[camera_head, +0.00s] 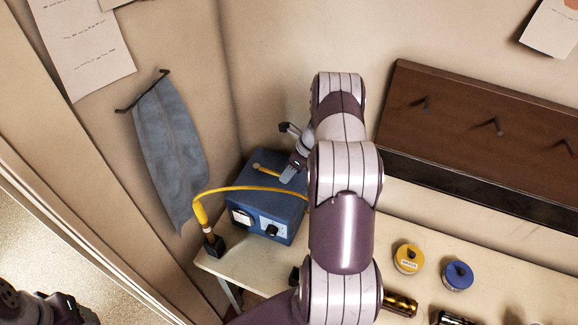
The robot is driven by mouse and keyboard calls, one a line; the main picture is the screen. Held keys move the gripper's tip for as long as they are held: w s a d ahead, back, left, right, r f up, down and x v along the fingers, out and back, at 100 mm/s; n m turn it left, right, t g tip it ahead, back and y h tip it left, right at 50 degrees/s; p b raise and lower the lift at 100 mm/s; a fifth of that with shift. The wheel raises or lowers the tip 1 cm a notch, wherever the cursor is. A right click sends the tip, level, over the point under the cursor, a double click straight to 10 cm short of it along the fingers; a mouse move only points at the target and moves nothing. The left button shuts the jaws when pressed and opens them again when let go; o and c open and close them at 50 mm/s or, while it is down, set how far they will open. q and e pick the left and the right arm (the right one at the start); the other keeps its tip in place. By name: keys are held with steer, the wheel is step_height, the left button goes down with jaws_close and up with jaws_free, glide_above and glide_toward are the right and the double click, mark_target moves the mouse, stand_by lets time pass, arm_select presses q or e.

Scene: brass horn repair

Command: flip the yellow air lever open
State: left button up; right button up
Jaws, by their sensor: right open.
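A short yellow lever (266,171) lies on top of the blue box (262,192), near its back edge. My right gripper (287,152) is open, with one finger low beside the lever's right end and the other raised behind it. I cannot tell whether the lower finger touches the lever. My right arm hides the box's right side. Part of my left arm's end (52,306) shows at the bottom left corner, far from the box; its jaws are not clear.
A yellow hose (250,188) arches from a torch-like handle (200,212) in a black holder (213,246) across the box's front. A grey cloth (172,150) hangs on the left wall. Yellow (408,258) and blue (458,275) round containers stand on the bench right of my arm.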

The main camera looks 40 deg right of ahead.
steer(key=shift+d+f, duration=0.1)
steer(key=shift+f, duration=0.15)
steer(key=shift+c, duration=0.3)
steer(key=shift+w, duration=0.1)
jaws_close()
